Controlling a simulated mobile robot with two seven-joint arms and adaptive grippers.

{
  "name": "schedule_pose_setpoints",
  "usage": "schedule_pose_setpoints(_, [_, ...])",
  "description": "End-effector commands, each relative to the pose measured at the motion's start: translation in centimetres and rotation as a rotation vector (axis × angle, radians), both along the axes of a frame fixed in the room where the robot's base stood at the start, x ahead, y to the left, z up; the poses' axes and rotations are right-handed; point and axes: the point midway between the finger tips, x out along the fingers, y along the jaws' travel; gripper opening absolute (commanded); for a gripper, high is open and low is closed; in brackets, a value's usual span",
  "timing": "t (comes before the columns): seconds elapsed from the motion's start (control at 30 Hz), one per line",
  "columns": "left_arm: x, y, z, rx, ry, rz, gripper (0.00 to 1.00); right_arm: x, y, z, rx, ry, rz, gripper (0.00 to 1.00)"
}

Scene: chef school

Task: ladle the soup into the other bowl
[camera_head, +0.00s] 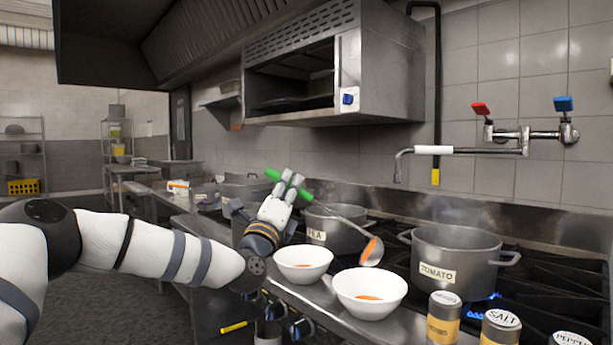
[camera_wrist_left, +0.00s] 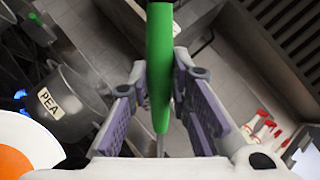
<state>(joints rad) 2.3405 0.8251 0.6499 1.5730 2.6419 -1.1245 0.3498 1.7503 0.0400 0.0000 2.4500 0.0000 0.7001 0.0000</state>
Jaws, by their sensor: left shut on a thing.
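My left gripper (camera_head: 284,190) is shut on the green handle of the ladle (camera_head: 343,218); the grip on the green handle (camera_wrist_left: 160,70) also shows in the left wrist view. The ladle slants down to the right, and its head, with orange soup on it, hangs just above the far rim of the right white bowl in the picture. The right white bowl (camera_head: 372,311) holds a little orange soup. The left white bowl (camera_head: 303,275) also shows some orange soup. A white bowl with orange soup (camera_wrist_left: 18,165) shows in the left wrist view. My right gripper is not in view.
The pot marked PEA (camera_head: 340,238) stands behind the bowls, and the pot marked TOMATO (camera_head: 453,260) stands to their right on the stove. Spice jars, including SALT (camera_head: 500,328), stand at the front right. A tap (camera_head: 460,150) juts from the wall.

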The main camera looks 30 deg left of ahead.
Motion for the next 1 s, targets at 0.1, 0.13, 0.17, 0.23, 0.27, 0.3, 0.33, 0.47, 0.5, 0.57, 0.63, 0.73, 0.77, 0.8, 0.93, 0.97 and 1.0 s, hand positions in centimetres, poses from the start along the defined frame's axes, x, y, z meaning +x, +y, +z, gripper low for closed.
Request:
schedule_pose_setpoints(0.1, [0.0, 1.4, -3.0, -0.084, -0.010, 0.002, 0.00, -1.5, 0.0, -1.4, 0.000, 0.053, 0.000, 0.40])
schedule_pose_setpoints(0.13, [-0.1, 1.7, -3.3, -0.106, -0.017, 0.001, 0.00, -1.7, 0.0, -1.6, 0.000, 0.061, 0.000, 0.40])
schedule_pose_setpoints(0.17, [-0.3, 2.0, -3.7, -0.128, -0.026, 0.002, 0.00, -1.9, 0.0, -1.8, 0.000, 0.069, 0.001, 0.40])
schedule_pose_setpoints(0.23, [-0.4, 2.4, -4.8, -0.178, -0.042, 0.000, 0.00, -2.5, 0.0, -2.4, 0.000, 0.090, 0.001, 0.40])
schedule_pose_setpoints(0.27, [-0.4, 2.4, -5.4, -0.199, -0.050, 0.000, 0.00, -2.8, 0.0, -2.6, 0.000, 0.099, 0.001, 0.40])
schedule_pose_setpoints(0.3, [-0.5, 2.6, -6.0, -0.229, -0.061, 0.001, 0.00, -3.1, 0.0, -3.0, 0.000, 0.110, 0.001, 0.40])
schedule_pose_setpoints(0.33, [-0.5, 2.7, -6.5, -0.250, -0.068, 0.001, 0.00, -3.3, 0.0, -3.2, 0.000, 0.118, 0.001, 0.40])
schedule_pose_setpoints(0.47, [-0.7, 3.0, -8.6, -0.344, -0.103, 0.002, 0.00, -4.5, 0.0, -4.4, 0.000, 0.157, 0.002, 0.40])
schedule_pose_setpoints(0.5, [-0.7, 3.1, -9.4, -0.374, -0.112, 0.002, 0.00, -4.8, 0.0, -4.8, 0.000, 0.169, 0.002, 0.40])
schedule_pose_setpoints(0.57, [-0.8, 3.3, -10.4, -0.416, -0.127, 0.002, 0.00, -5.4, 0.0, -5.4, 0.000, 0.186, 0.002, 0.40])
schedule_pose_setpoints(0.63, [-0.9, 3.5, -11.5, -0.466, -0.146, 0.002, 0.00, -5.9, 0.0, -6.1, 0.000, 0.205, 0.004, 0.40])
schedule_pose_setpoints(0.73, [-1.0, 3.8, -13.1, -0.539, -0.174, 0.002, 0.00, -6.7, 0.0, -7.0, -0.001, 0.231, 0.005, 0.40])
schedule_pose_setpoints(0.77, [-1.0, 3.8, -13.6, -0.560, -0.180, 0.002, 0.00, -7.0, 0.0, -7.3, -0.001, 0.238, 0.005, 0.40])
schedule_pose_setpoints(0.8, [-1.1, 3.9, -14.1, -0.587, -0.190, 0.002, 0.00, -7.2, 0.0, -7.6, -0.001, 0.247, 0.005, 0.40])
schedule_pose_setpoints(0.93, [-1.2, 4.2, -15.4, -0.657, -0.219, 0.000, 0.00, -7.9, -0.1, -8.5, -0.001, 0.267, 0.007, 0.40])
schedule_pose_setpoints(0.97, [-1.3, 4.2, -15.6, -0.669, -0.225, 0.000, 0.00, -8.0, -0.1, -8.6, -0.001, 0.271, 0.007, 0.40])
schedule_pose_setpoints(1.0, [-1.3, 4.3, -15.8, -0.683, -0.231, 0.000, 0.00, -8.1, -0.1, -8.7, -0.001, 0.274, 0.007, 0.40])
